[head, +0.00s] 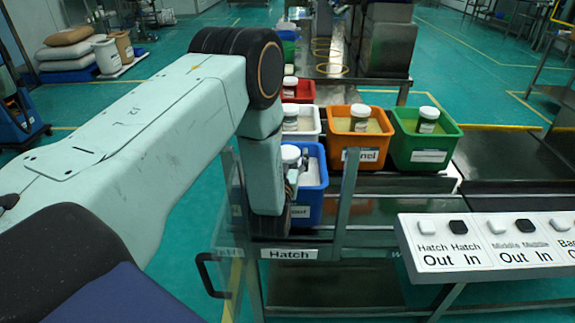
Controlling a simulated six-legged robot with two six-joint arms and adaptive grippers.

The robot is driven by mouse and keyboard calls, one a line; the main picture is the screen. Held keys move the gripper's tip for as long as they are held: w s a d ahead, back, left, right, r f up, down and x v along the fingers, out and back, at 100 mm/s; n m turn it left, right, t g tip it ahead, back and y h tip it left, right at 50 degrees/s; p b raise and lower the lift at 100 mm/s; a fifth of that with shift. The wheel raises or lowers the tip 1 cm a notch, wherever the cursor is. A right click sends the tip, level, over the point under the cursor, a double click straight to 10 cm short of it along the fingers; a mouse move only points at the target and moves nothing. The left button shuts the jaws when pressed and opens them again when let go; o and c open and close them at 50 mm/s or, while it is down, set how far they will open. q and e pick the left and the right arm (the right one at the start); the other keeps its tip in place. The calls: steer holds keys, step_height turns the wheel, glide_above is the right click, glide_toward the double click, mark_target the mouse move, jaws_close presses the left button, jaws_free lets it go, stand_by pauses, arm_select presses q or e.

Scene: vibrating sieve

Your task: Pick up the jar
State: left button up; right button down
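Several small jars with white lids stand in the coloured bins. One jar (290,154) shows its white lid in the blue bin (312,196), right beside my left forearm. Other jars stand in the orange bin (358,150), the green bin (424,150) and the white bin (303,133). My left gripper (294,182) is at the left side of the blue bin, close to that jar. My forearm hides most of the gripper and part of the bin, so I cannot tell whether its fingers touch the jar. My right gripper is out of view.
The bins stand on a metal bench with a "Hatch" label (289,254) and a black handle (210,275). A white button panel (490,241) is at the lower right. A red bin (299,92) stands behind. Sacks (68,45) lie at the back left.

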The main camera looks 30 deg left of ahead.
arm_select(q)
steer(key=c, duration=0.9)
